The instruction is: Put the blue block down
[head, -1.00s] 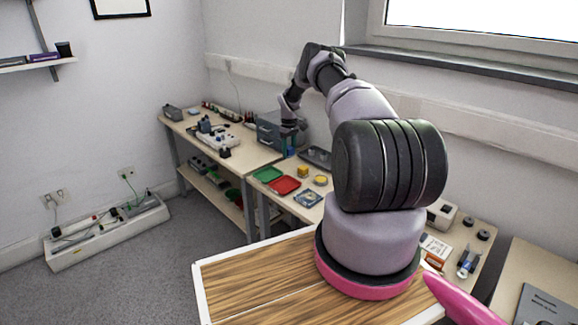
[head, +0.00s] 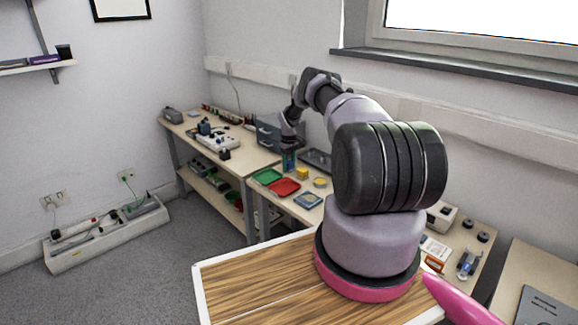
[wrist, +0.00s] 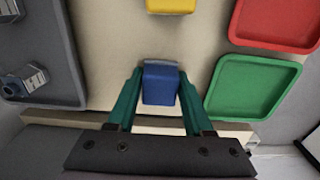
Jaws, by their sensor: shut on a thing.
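The blue block (wrist: 160,83) sits between the two teal fingers of my gripper (wrist: 161,76) in the wrist view, and the fingers are shut on its sides. In the head view my gripper (head: 289,160) points down over the workbench, behind the green tray (head: 267,177). The block is hard to make out there. I cannot tell whether its underside touches the bench top.
In the wrist view the green tray (wrist: 255,87) and red tray (wrist: 278,20) lie to the right. A yellow block (wrist: 171,5) is above, and a grey tray (wrist: 68,88) with metal parts is left. Bare bench top (wrist: 125,45) lies between them.

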